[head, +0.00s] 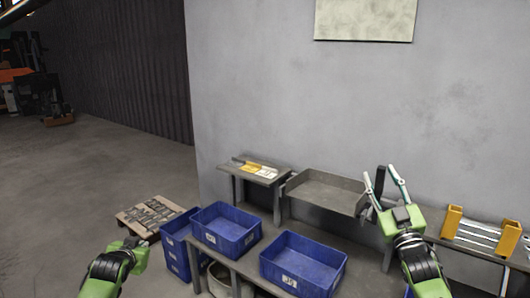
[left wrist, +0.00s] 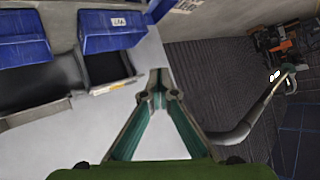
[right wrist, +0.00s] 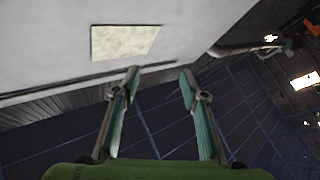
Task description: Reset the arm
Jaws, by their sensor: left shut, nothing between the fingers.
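My left gripper (head: 131,243) is low at the left in the head view, beside the blue crates. In the left wrist view its fingertips (left wrist: 158,80) meet, with nothing between them. My right gripper (head: 379,170) points up in front of the grey wall, at the right end of the metal tray. Its two fingers stand apart in the head view. In the right wrist view the fingers (right wrist: 158,74) are also spread, with no object between them.
Blue crates (head: 226,251) (head: 303,285) stand on a grey bench below the metal tray (head: 322,198). A small shelf (head: 240,171) holds yellow and white pieces. Yellow brackets (head: 452,222) stand at the right. A pallet (head: 133,225) lies on the floor at left; open floor lies beyond.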

